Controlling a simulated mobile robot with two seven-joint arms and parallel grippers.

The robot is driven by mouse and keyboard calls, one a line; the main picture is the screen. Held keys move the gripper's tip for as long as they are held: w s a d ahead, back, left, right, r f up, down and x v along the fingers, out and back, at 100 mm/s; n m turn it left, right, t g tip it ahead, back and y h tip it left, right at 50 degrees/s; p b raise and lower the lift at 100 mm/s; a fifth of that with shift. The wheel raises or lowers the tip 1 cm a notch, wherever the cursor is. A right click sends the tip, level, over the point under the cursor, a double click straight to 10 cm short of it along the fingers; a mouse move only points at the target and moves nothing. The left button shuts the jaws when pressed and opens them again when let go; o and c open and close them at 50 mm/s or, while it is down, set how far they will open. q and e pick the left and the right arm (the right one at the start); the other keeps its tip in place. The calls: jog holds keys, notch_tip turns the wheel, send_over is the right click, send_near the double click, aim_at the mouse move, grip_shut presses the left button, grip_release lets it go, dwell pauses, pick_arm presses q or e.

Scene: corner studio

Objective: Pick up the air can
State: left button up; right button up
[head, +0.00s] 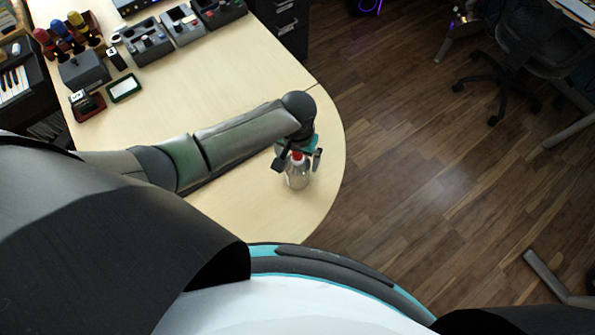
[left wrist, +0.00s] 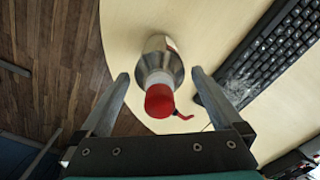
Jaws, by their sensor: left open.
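The air can (head: 298,173) is a silvery bottle-like can with a red cap, upright on the pale table near its rounded end in the head view. In the left wrist view the can (left wrist: 161,60) shows its red top toward the camera, with a thin red piece sticking out to the right. My left gripper (head: 298,160) is open at the can's top. In the left wrist view the left gripper (left wrist: 160,88) has one finger on each side of the can, with a gap to both. My right gripper is not in view.
The pale table (head: 240,75) has a curved edge near the can, with wooden floor beyond. A black keyboard (left wrist: 275,55) lies beside the can in the left wrist view. Grey devices (head: 145,42) and a green-framed item (head: 124,88) stand at the far left.

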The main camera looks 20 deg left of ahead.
pick_arm(q)
jog(key=shift+c, duration=0.2)
grip_shut()
dwell(0.6)
jog(key=shift+w, duration=0.1)
